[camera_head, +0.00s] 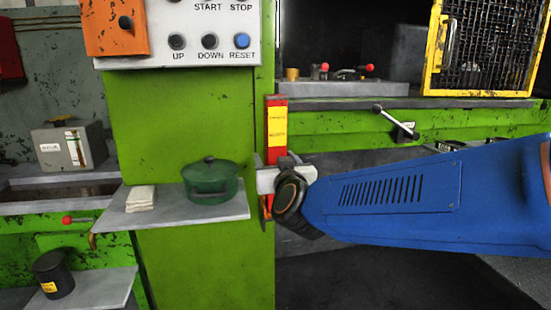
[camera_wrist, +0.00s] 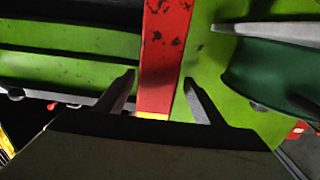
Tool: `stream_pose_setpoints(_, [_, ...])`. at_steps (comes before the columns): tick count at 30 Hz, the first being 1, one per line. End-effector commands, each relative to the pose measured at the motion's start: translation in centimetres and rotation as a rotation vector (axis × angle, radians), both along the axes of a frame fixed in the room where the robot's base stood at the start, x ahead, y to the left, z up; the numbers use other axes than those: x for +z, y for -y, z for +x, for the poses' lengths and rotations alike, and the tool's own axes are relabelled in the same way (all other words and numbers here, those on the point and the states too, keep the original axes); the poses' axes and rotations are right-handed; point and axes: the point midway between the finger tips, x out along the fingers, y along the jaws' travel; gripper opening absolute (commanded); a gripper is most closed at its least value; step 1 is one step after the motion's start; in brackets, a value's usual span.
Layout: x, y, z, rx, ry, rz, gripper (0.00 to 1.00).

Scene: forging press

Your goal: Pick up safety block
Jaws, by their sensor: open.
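The safety block appears to be the upright red block with a yellow label (camera_head: 277,128), at the right edge of the green press column. In the wrist view the red block (camera_wrist: 165,60) runs down between the two fingers. My gripper (camera_head: 276,178) is in front of the block's lower part in the head view and hides some of it. In the wrist view my gripper (camera_wrist: 162,92) is open, with one finger on each side of the block. Whether the fingers touch it cannot be told.
A shelf (camera_head: 160,218) left of the block holds a green pot (camera_head: 210,181) and folded white cloth (camera_head: 141,198). The control panel (camera_head: 205,35) is above.

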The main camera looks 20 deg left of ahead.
Motion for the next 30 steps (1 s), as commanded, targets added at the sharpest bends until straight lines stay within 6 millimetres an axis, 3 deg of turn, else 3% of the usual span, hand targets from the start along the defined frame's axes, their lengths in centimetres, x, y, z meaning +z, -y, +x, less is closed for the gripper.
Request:
stream_pose_setpoints(5, [-0.2, -0.3, 0.8, -0.002, -0.001, -0.001, 0.62])
stream_pose_setpoints(15, [-0.4, -2.1, 4.5, -0.001, -0.002, -0.001, 0.62])
stream_pose_setpoints(23, [-0.3, -2.3, 4.8, 0.0, -0.001, -0.001, 0.62])
stream_pose_setpoints(30, [-0.3, -2.3, 4.8, 0.0, -0.001, -0.001, 0.07])
